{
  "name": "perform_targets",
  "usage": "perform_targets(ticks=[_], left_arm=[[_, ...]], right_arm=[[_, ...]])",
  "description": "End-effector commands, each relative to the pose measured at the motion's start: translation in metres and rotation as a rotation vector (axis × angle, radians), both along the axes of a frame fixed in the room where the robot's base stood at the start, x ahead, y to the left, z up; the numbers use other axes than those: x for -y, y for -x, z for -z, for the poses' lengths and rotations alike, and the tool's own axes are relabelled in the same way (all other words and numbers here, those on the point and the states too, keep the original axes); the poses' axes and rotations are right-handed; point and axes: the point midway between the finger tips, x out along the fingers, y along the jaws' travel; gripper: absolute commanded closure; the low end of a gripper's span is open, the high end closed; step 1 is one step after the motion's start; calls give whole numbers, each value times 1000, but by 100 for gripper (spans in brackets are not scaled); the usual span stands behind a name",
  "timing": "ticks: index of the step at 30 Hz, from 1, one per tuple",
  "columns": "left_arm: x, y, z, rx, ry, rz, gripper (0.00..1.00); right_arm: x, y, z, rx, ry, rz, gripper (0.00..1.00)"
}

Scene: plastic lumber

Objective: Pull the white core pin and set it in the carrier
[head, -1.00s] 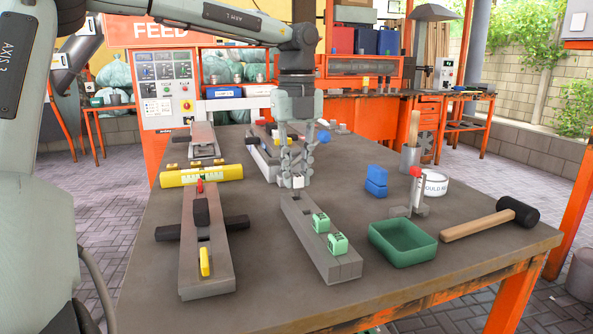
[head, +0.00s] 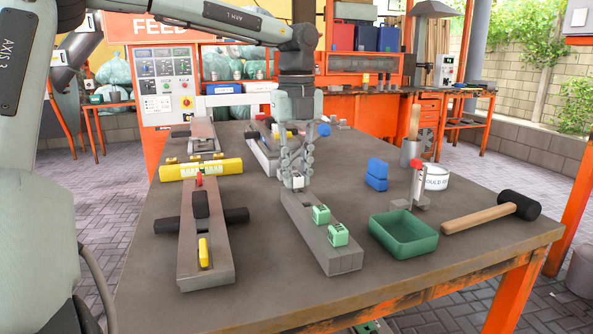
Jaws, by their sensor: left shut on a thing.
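My left gripper (head: 296,178) points down over the far end of a long grey block (head: 332,258) in the middle of the table. It is shut on a small white piece, which I take to be the white core pin (head: 298,183). The fingers hide part of it, and I cannot tell whether its lower end is still in the block. Two green clips (head: 338,235) sit on the nearer part of this block. I cannot tell which object is the carrier. My right gripper is not in view.
Left stands another grey block (head: 207,273) with a black crossbar and yellow piece, behind it a yellow level (head: 201,169). Bare table lies between the blocks.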

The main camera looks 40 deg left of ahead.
Motion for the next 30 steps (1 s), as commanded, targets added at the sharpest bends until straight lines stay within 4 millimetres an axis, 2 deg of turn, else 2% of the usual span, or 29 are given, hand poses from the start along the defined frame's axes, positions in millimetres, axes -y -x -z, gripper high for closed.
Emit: perform_targets(ticks=[23,24,28,30], left_arm=[[0,0,12,-1,0,0,100],[0,0,12,-1,0,0,77],[0,0,12,-1,0,0,61],[0,0,12,-1,0,0,58]], right_arm=[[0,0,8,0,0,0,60],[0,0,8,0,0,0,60],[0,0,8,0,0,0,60],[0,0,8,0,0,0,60]])
